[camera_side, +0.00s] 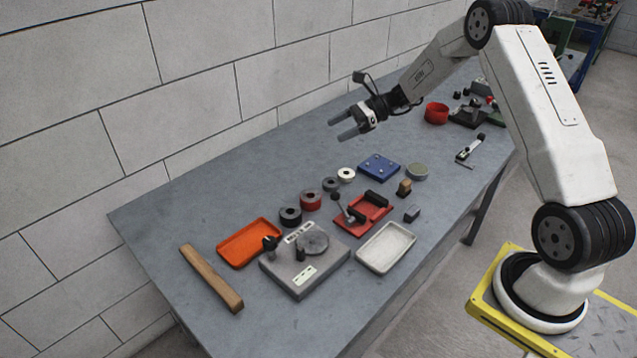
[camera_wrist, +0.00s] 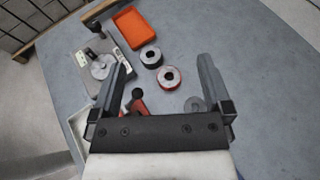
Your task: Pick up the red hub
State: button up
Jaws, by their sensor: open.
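The red hub (camera_side: 311,199) is a short red ring with a grey top and a dark centre hole. It sits flat on the grey table in a row of similar rings. In the wrist view the red hub (camera_wrist: 169,77) appears between my two fingertips in the picture. My gripper (camera_side: 343,125) is open and empty, high above the table and beyond the row in the side view. Its spread fingers (camera_wrist: 163,66) also show in the wrist view. Nothing covers the hub there.
A black ring (camera_side: 290,217) and a grey ring (camera_side: 330,184) flank the hub closely. A white ring (camera_side: 346,175), orange tray (camera_side: 249,243), grey fixture (camera_side: 304,272), red fixture (camera_side: 378,209) and blue plate (camera_side: 379,166) stand around. The table beside the wall is clear.

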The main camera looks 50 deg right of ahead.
send_near(306, 198)
jog(key=shift+w+a+f, duration=0.7)
jog(key=shift+w+a, duration=0.05)
jog(key=shift+a, duration=0.05)
jog(key=shift+x, duration=2.6)
jog(key=shift+f, duration=0.2)
jog(key=shift+d+r, duration=0.1)
grip_shut()
